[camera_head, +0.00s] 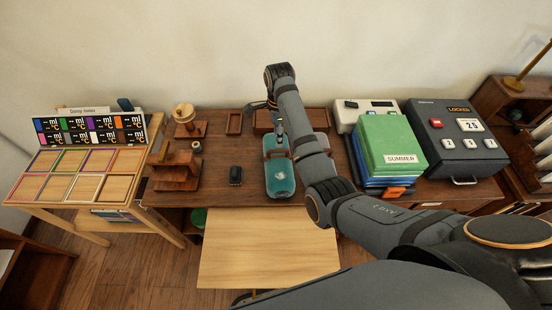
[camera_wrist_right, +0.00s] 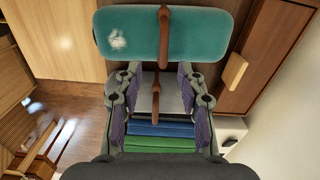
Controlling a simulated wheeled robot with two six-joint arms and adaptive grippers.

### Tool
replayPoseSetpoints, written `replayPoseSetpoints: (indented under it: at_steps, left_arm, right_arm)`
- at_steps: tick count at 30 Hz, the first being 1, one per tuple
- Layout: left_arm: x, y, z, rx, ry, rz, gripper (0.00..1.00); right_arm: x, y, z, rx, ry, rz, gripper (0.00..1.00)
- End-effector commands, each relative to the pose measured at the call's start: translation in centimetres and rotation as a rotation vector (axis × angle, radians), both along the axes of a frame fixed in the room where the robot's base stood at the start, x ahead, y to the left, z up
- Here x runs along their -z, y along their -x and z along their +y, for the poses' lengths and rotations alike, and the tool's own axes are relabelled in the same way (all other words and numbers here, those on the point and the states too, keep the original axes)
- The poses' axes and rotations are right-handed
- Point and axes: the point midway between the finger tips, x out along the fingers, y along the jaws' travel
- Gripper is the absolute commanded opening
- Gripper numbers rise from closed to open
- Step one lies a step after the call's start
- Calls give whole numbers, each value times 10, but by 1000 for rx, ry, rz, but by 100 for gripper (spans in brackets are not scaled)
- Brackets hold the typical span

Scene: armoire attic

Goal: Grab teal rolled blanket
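The teal rolled blanket (camera_head: 281,180) lies on the brown desk, its long side running front to back, with a brown strap around it. In the right wrist view the blanket (camera_wrist_right: 195,38) lies across the top, just beyond my fingertips. My right gripper (camera_wrist_right: 157,82) is open, its two fingers well apart with purple pads. A brown strap or handle piece (camera_wrist_right: 156,98) shows between the fingers; I cannot tell whether they touch it. In the head view my right arm reaches over the desk, partly hiding the blanket's far end. My left gripper is not in view.
Green and blue folders (camera_head: 391,144) and a dark locker box (camera_head: 455,140) stand to the right. A pale wood panel (camera_head: 268,248) juts out in front.

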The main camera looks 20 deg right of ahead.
Motion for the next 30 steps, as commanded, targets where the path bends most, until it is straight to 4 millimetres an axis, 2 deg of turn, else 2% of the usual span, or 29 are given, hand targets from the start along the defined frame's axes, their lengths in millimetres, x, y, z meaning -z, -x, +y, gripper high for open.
replayPoseSetpoints:
  at_steps: [3,7,11,14,18,24,30]
  left_arm:
    - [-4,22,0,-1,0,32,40]
    - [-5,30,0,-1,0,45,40]
    - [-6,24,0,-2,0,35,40]
    - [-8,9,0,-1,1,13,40]
    - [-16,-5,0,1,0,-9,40]
    - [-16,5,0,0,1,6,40]
    - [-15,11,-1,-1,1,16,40]
  right_arm:
    - [21,1,-1,0,1,6,39]
    - [41,1,-1,0,1,4,39]
    - [49,0,-1,0,2,2,39]
    - [51,-1,-1,0,1,3,39]
    - [70,-6,-1,0,2,5,39]
    - [98,-7,-1,1,1,3,39]
    - [101,-8,-1,1,2,1,39]
